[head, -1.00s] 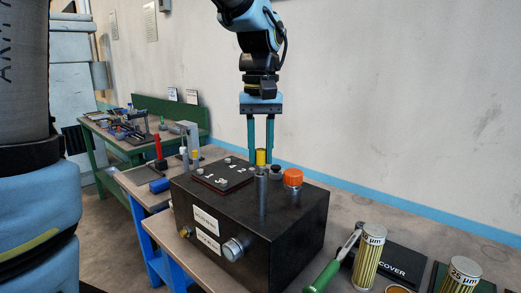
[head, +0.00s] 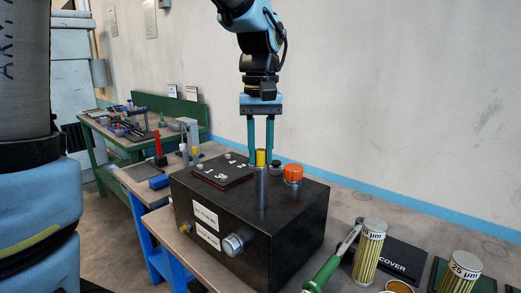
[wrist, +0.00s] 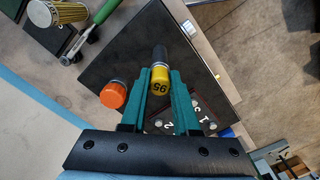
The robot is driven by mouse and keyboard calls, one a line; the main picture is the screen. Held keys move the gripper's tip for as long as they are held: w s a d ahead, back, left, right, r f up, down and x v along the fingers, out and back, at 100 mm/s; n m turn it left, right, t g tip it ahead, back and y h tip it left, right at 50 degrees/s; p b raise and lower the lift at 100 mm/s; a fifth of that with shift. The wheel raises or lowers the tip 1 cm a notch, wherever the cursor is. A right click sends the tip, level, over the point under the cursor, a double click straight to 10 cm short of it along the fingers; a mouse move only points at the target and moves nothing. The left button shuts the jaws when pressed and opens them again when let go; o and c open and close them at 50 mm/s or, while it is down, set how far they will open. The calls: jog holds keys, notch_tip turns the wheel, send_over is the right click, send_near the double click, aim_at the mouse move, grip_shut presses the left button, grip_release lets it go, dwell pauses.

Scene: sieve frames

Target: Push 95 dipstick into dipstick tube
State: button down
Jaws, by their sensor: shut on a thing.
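The 95 dipstick has a yellow cap marked 95 (head: 261,157), seen end-on in the wrist view (wrist: 160,84). My gripper (head: 261,162) is shut on it, one teal finger on each side, pointing down. The dipstick tube (head: 262,187) is a grey upright pipe at the front of the black tank (head: 275,225). In the head view the cap lines up with the tube's top, with little or no gap showing.
An orange cap (head: 293,173) and a small black knob (head: 277,165) stand on the tank close to my fingers. A dark plate (head: 223,171) lies on its left. A green-handled tool (head: 325,273) and filters (head: 369,240) are at the right.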

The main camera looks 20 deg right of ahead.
jog(key=c, duration=0.6)
grip_release()
notch_tip(320, 180, up, 11)
jog(key=shift+f+b, duration=0.1)
jog(key=shift+b, duration=0.5)
